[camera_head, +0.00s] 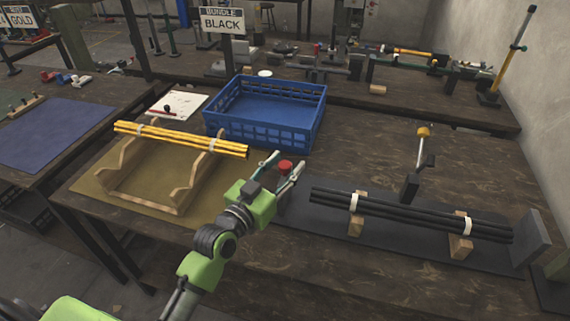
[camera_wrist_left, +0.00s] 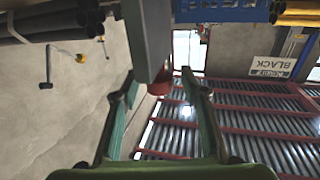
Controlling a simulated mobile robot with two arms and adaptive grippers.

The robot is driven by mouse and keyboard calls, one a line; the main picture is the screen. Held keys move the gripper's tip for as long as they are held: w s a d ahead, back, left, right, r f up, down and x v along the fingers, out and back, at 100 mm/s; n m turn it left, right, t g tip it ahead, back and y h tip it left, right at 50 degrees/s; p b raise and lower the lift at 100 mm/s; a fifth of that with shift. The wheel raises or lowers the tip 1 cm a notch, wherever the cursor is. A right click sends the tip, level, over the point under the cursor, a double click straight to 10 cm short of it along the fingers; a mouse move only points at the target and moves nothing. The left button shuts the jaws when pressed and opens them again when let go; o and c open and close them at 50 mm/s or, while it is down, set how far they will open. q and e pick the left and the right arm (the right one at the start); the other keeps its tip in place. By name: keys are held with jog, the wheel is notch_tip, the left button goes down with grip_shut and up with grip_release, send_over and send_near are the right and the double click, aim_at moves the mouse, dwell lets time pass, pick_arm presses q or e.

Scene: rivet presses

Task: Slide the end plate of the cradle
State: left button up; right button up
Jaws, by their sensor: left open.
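A bundle of black rods (camera_head: 410,216) with white ties rests on wooden blocks (camera_head: 460,246) over a dark base. A grey end plate (camera_wrist_left: 146,30) with a handle and a red knob (camera_wrist_left: 158,88) stands by the rods' left end; the knob also shows in the head view (camera_head: 285,167). A second grey plate (camera_head: 530,243) stands upright beyond the right end. My left gripper (camera_head: 283,170) is open, with one finger on each side of the red knob. Its spread fingers show in the wrist view (camera_wrist_left: 160,78); contact cannot be told. My right gripper is out of view.
A wooden stand (camera_head: 140,192) with yellow rods (camera_head: 180,139) is at left on an olive mat. A blue crate (camera_head: 262,132) stands behind my gripper. A yellow-topped lever (camera_head: 423,150) rises behind the black rods. The table's front edge is clear.

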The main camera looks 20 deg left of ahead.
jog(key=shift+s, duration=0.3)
pick_arm(q)
grip_shut()
jog(key=shift+d+r+p, duration=0.1)
jog(key=shift+d+p, duration=0.2)
jog(key=shift+d, duration=0.1)
jog(key=d+p, duration=0.2)
jog(key=d, duration=0.6)
jog(key=shift+w+d+p, duration=0.1)
jog(key=shift+w+p, duration=0.1)
jog(key=shift+p, duration=0.15)
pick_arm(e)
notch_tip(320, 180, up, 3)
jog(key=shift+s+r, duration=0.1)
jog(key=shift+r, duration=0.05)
pick_arm(q)
grip_release()
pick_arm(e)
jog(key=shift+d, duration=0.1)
